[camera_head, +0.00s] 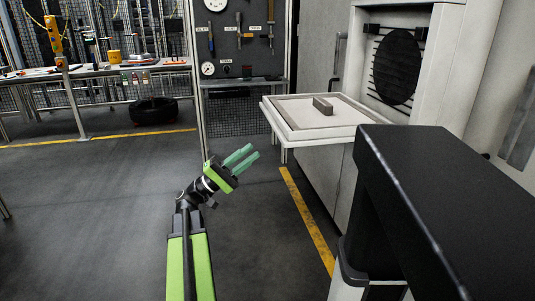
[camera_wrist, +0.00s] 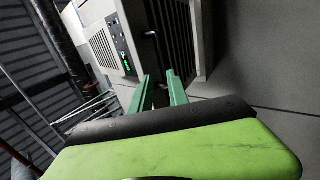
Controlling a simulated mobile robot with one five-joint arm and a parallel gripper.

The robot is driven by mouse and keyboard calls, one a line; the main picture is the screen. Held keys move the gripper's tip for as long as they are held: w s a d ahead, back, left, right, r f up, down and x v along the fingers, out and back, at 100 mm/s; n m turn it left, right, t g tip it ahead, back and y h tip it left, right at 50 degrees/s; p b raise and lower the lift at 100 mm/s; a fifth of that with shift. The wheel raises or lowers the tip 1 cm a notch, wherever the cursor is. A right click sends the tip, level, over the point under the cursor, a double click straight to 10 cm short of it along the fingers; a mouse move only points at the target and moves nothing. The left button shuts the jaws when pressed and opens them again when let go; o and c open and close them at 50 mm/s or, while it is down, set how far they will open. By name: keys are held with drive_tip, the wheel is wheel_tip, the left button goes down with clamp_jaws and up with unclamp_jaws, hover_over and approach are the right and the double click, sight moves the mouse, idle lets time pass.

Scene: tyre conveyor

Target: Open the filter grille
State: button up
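The filter grille appears to be the pale framed panel (camera_head: 283,117) on the white cabinet (camera_head: 465,75). It sticks out flat, about level, from the cabinet front, with a grey block-like handle (camera_head: 322,105) on its upper face. Behind it, a round black disc (camera_head: 398,67) with dark bars shows in the cabinet's recess. My gripper (camera_head: 249,153) is in the air to the left of the panel and lower in the picture, apart from it. Its two green fingers are apart with nothing between them. In the wrist view, the fingers (camera_wrist: 160,90) point toward a cabinet with slats.
A tall grey cabinet door with a vertical handle (camera_head: 337,62) stands behind the panel. The floor left of my gripper is clear.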

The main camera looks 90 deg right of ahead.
drive_tip(key=b+v, duration=0.2)
drive_tip(key=v, duration=0.3)
drive_tip(key=shift+w+f, duration=0.1)
drive_tip(key=shift+w, duration=0.1)
